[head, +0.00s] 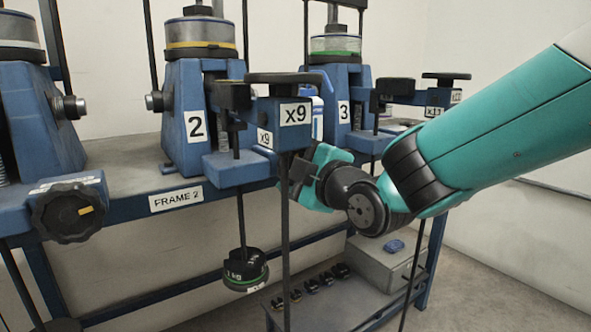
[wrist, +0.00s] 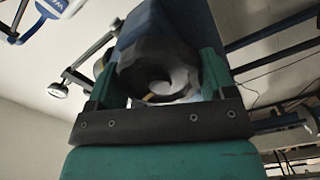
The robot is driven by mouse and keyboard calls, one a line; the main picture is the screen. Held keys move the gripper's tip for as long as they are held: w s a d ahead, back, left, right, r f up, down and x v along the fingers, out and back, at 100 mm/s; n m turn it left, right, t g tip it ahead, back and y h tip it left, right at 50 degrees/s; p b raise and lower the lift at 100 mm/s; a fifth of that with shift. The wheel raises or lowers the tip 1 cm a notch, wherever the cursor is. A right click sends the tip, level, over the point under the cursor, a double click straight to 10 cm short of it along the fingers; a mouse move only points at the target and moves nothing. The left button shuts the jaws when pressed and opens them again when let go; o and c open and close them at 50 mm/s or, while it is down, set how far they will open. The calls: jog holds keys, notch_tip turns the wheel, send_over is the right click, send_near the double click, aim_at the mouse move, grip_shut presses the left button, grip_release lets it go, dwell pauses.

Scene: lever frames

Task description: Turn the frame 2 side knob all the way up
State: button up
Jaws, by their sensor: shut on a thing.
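Frame 2 (head: 188,130) is the blue stand with a "2" label in the middle of the head view, above a "FRAME 2" plate. My gripper (head: 308,178) is at its right, just beyond the x9 lever end (head: 293,112). In the wrist view, my gripper (wrist: 160,72) has its two green fingers on either side of a dark, faceted round knob (wrist: 155,50) and is shut on it. This appears to be the frame 2 side knob. In the head view the knob is mostly hidden by my gripper, and no pointer mark can be made out.
A black knob with a yellow mark (head: 68,212) is on the left stand. Frame 3 (head: 345,135) stands behind my gripper. A vertical rod (head: 286,240) hangs close in front of it. A weight (head: 245,268) hangs below frame 2. A low shelf (head: 335,305) holds small weights.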

jog(key=o, duration=1.1)
jog(key=shift+w+d+f, duration=0.15)
jog(key=shift+d, duration=0.05)
jog(key=shift+o, duration=0.3)
jog(key=shift+a, duration=0.1)
jog(key=b+v, duration=0.1)
jog(key=v, duration=0.5)
jog(key=shift+b, duration=0.35)
